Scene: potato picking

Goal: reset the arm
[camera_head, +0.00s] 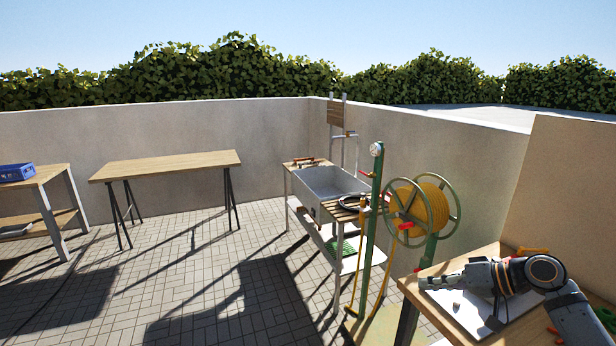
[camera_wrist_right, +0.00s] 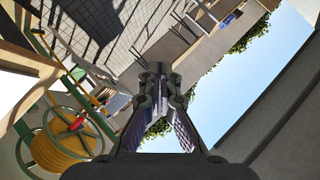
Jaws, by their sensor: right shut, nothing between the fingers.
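My right arm comes in at the lower right of the head view. Its gripper (camera_head: 436,281) points left above the wooden table at the lower right. In the right wrist view the fingers of this gripper (camera_wrist_right: 154,78) meet at their tips, with nothing held between them. Sky, hedge and paving show behind them. My left arm and gripper are not in view.
A wooden table (camera_head: 420,291) with a white board (camera_head: 474,316) and a small pale lump (camera_head: 457,306) lies under my right arm. A yellow hose reel (camera_head: 432,208) and a sink (camera_head: 330,184) stand beyond. A blue crate (camera_head: 16,172) is far left. Paving between is open.

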